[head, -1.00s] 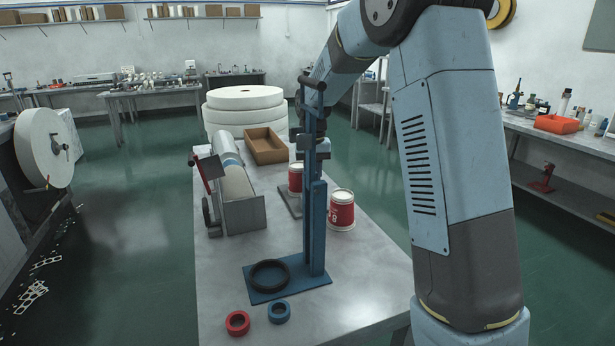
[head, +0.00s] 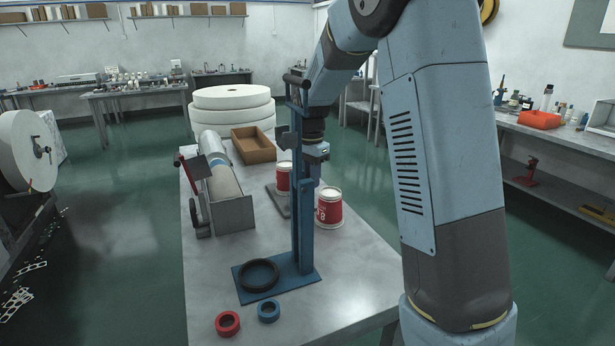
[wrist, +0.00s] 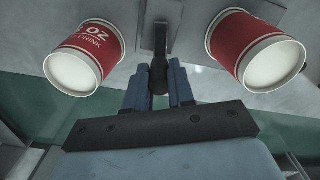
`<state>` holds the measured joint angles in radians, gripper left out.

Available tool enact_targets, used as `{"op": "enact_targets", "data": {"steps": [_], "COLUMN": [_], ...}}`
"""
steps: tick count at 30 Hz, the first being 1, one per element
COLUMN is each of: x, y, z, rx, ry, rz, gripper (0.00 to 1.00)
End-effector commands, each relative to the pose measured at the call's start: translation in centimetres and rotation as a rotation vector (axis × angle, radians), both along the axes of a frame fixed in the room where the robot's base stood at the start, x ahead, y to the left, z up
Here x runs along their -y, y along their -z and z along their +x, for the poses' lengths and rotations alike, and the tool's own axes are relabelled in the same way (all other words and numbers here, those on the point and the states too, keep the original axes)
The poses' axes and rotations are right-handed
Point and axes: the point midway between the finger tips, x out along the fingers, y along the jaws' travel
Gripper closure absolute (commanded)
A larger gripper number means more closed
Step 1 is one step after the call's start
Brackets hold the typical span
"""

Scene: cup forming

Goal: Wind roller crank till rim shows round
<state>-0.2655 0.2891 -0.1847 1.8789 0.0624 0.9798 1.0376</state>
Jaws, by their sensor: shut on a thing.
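In the wrist view, my gripper (wrist: 158,88) is closed on a dark upright handle (wrist: 160,42), which looks like the roller crank's. The handle rises from a grey plate (wrist: 190,12). A red and white paper cup (wrist: 90,48) marked "OZ DRINK" stands to the left of the handle and another red and white cup (wrist: 240,40) to the right. Both show pale, round ends. In the head view, the cups are the near one (head: 329,211) and the far one (head: 283,177). My gripper there (head: 316,180) is partly hidden behind a blue post, and the crank is hidden.
The blue post stand (head: 304,225) rises from the table (head: 345,285) in front. A black ring (head: 259,275), red ring (head: 228,323) and blue ring (head: 268,311) lie nearby. A metal trough device (head: 232,212), brown tray (head: 262,152) and white rolls (head: 232,105) are behind left.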

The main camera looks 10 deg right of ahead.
Motion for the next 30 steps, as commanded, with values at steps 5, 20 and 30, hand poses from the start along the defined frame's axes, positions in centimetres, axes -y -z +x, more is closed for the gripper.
{"op": "enact_targets", "data": {"steps": [5,20,30], "x": [-0.08,0.02,0.03], "y": [0.09,0.06,0.04], "z": [-0.45,-0.81,-0.78], "rx": [-0.002,-0.001,0.000], "ry": [0.098,0.200,0.199], "rz": [0.002,0.001,0.002], "gripper": [1.00,1.00,0.71]}}
